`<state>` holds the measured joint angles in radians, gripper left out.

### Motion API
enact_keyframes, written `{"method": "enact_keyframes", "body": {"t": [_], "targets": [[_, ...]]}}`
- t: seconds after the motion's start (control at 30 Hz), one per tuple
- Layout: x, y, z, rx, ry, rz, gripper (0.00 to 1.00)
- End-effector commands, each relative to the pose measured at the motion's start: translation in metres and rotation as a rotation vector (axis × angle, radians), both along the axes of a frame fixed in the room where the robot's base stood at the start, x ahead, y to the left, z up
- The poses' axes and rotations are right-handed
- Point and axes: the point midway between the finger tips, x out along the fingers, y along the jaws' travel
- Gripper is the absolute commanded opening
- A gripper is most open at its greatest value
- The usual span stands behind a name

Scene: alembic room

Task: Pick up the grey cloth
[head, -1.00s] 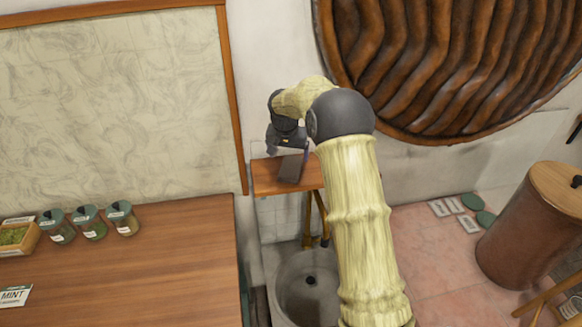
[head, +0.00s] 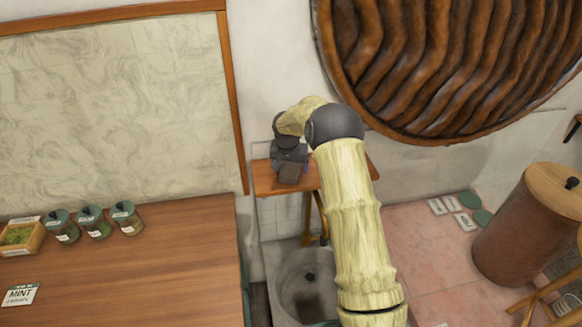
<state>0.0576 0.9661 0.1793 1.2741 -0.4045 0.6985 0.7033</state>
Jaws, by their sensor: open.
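The grey cloth (head: 290,174) looks like a small dark grey folded piece lying on a narrow wooden shelf (head: 264,180) against the wall. My gripper (head: 290,160) is right over the cloth, pointing down, with the dark wrist just above it. Its jaws are open, and the cloth shows between or just below them. The fingertips are small and partly hidden, so I cannot tell whether they touch the cloth. My pale arm covers part of the shelf's right side.
A stone basin (head: 290,290) stands below the shelf. A wooden counter (head: 140,265) with several lidded jars (head: 93,222) is at left. A large round wooden relief (head: 450,70) hangs on the wall. A brown lidded barrel (head: 525,230) stands on the floor at right.

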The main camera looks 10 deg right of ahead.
Motion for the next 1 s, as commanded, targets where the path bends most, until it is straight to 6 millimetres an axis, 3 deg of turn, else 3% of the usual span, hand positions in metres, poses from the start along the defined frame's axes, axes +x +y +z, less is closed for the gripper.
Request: {"method": "enact_keyframes", "body": {"t": [0.57,0.8,0.87,1.0], "targets": [[0.0009,-0.0003,-0.0026,0.001,-0.001,0.0,0.87],[0.0009,-0.0003,-0.0026,0.001,-0.001,0.0,0.4],[0.0009,-0.0003,-0.0024,0.0,-0.002,0.0,0.35],[0.001,-0.0002,-0.0023,0.0,-0.002,0.0,0.35]]}}
